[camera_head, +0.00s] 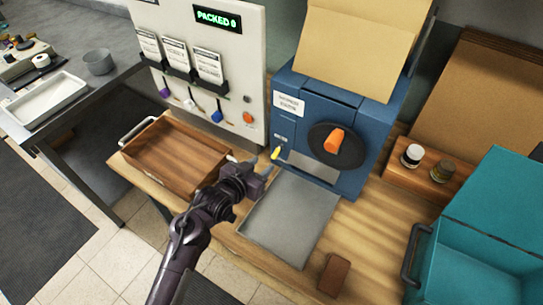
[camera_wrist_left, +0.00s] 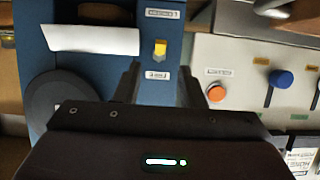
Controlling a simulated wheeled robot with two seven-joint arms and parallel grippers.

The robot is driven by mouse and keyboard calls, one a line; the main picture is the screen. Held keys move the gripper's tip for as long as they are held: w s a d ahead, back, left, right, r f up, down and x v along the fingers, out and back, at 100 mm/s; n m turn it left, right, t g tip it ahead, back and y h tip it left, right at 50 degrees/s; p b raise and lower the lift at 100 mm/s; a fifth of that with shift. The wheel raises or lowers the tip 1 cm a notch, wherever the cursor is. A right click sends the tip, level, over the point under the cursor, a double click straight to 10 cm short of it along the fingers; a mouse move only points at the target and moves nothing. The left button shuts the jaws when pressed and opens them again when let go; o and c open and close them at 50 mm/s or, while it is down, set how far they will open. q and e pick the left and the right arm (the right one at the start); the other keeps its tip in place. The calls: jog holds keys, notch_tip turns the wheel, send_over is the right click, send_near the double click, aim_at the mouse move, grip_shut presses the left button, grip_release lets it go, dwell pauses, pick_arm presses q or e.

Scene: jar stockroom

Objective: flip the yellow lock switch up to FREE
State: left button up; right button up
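The yellow lock switch (camera_head: 276,153) is on the lower left of the blue machine's front (camera_head: 340,105). In the left wrist view, the yellow switch (camera_wrist_left: 160,48) sits between two small white labels, too small to read. I cannot tell surely which way its lever is set. My left gripper (camera_head: 255,163) is in front of and just left of the switch in the head view. In the left wrist view, its fingers (camera_wrist_left: 160,82) are spread apart with nothing between them, and the switch shows beyond the gap. My right gripper is not in view.
The machine has an orange-handled black dial (camera_head: 335,140). A grey plate (camera_head: 290,215) lies before it. A wooden tray (camera_head: 175,155) stands at left, below a white panel (camera_head: 225,80) with coloured knobs. A teal box (camera_head: 490,225) and two jars on a wooden stand (camera_head: 425,180) are at right.

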aim_at(275, 154)
pick_arm(q)
jog(key=p+x, duration=0.1)
jog(key=x, duration=0.5)
jog(key=shift+w+d+f, duration=0.15)
jog(key=shift+w+d, duration=0.05)
jog(key=shift+w, duration=0.15)
grip_shut()
